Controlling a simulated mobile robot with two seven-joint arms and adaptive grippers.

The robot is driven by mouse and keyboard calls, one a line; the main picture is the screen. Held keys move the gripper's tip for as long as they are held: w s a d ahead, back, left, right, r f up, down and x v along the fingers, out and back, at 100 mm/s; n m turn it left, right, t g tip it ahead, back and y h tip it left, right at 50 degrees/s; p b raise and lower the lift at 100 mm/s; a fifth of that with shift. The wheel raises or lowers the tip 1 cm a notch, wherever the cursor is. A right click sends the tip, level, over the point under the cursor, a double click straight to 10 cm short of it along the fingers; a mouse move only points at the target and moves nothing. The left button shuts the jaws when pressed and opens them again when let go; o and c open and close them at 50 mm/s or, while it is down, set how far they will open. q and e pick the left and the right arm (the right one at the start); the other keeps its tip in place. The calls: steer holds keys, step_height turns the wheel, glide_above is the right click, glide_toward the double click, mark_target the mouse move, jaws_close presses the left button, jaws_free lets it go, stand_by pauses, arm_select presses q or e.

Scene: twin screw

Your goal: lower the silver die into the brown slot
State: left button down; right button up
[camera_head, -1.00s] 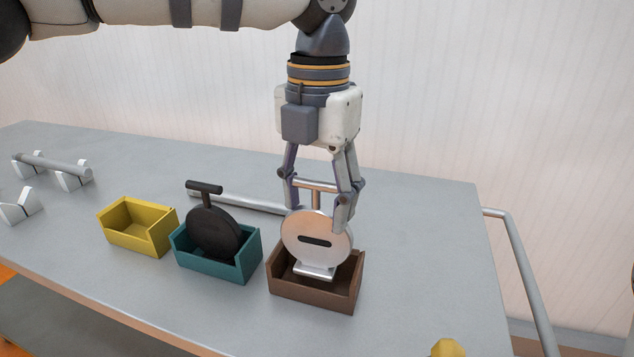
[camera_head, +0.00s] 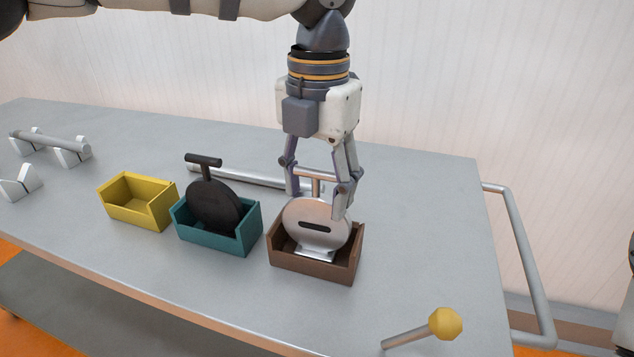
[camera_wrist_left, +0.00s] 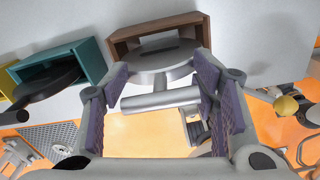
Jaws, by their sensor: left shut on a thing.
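The silver die (camera_head: 316,239) is a round disc with a dark slit, a flat foot and a T-shaped handle. It stands upright within the walls of the brown slot (camera_head: 312,267), an open box. I cannot tell whether its foot touches the box floor. My left gripper (camera_head: 320,190) comes from above and is shut on the die's handle. In the left wrist view the handle (camera_wrist_left: 160,99) lies between the finger pads, with the brown slot (camera_wrist_left: 152,31) beyond. My right gripper is not in view.
A teal box (camera_head: 235,239) with a black die (camera_head: 215,206) stands just left of the brown slot. An empty yellow box (camera_head: 134,214) is farther left. A grey rod (camera_head: 240,177) lies behind. A yellow-knobbed stick (camera_head: 445,323) is at the front right.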

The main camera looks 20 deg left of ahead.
arm_select(q)
steer(key=shift+f, duration=0.55)
stand_by(0.4)
steer(key=c, duration=0.5)
jaws_free()
step_height(320, 180, up, 12)
